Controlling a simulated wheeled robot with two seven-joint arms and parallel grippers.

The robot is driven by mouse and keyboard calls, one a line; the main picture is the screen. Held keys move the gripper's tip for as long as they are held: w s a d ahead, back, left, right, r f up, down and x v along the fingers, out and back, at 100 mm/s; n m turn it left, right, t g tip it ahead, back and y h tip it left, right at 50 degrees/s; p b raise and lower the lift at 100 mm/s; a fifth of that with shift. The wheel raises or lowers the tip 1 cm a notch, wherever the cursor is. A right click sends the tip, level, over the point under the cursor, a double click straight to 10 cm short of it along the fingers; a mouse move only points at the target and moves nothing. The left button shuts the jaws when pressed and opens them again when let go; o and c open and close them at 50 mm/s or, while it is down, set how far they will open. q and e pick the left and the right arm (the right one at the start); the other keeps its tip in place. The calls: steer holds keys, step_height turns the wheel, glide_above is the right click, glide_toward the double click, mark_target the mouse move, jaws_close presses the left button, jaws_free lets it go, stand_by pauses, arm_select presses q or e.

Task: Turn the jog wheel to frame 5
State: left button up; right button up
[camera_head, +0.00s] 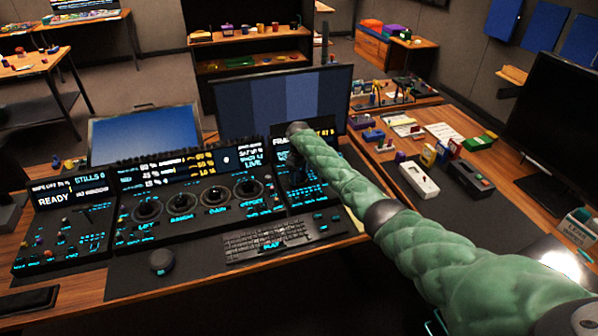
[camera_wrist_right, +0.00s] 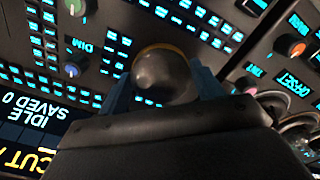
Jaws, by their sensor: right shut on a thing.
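The right control panel (camera_head: 312,187) has a display headed "FRA…", partly covered by my right arm. My right gripper reaches down over this panel. In the head view its fingers are mostly lost against the dark panel. In the right wrist view my right gripper (camera_wrist_right: 163,86) has its blue fingers on both sides of a dark, rounded knob (camera_wrist_right: 160,70) with a gold ring at its edge, and is shut on it. This knob appears to be the jog wheel; no label on it shows. The frame number cannot be read. My left gripper is not in view.
Left of the right panel is a panel with several trackballs (camera_head: 181,203). A keyboard (camera_head: 268,239) and a dark round puck (camera_head: 162,262) lie in front. In the wrist view, small knobs (camera_wrist_right: 76,67) and lit buttons surround the held knob. Monitors (camera_head: 284,100) stand behind.

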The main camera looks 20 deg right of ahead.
steer(key=m+p, duration=0.1)
steer(key=m, duration=0.3)
steer(key=m+p, duration=0.1)
steer(key=m, duration=0.1)
steer(key=shift+a+r+p, duration=0.15)
steer(key=shift+r+p, duration=0.1)
steer(key=shift+p, duration=0.1)
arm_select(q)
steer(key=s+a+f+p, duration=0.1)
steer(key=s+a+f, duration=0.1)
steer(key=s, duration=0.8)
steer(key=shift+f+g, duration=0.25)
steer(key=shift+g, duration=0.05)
arm_select(e)
steer(key=shift+w+a+m, duration=0.1)
steer(key=shift+m, duration=2.4)
arm_select(q)
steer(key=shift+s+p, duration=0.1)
steer(key=shift+p, duration=0.2)
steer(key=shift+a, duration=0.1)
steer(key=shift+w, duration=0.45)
